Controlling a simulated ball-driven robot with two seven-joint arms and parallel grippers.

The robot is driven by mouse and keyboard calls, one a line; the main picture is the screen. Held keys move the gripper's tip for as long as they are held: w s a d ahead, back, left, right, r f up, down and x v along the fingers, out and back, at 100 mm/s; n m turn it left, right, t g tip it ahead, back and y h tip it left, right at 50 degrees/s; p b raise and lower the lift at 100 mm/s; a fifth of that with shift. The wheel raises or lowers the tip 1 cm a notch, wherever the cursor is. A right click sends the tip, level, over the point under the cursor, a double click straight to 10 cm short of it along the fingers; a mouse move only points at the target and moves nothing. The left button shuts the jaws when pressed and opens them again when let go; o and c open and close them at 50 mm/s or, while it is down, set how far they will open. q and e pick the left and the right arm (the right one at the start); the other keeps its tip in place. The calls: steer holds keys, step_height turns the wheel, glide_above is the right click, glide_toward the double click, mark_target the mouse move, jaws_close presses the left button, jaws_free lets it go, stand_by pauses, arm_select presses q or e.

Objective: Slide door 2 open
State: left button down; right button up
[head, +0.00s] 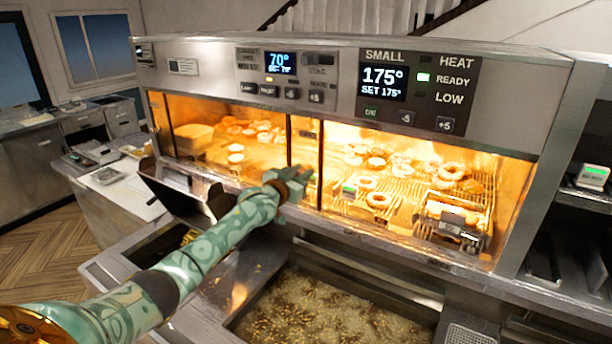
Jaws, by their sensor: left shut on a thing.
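No door number can be read here. My left gripper (303,176) reaches in from the lower left to these edges. It is shut on the door, which I take to be door 2 (320,150), at the upright edge low in the opening. The fingers hide the exact spot of the hold. One upright edge stands just left of the fingers and another just right. My right gripper is not in view.
Doughnuts lie on wire racks (400,212) behind the glass. A control panel (418,92) reading 175° is above. A dark tilted tray (185,195) stands left of my forearm.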

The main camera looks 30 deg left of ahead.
arm_select(q)
steer(key=shift+a, duration=0.5)
steer(key=c, duration=1.2)
jaws_free()
steer(key=shift+d, duration=0.1)
steer(key=shift+s+f, duration=0.1)
steer(key=shift+s, duration=0.25)
steer(key=s, duration=1.5)
steer(key=shift+s+d+b, duration=0.3)
steer(key=shift+d+b, duration=0.05)
steer(key=shift+d, duration=0.05)
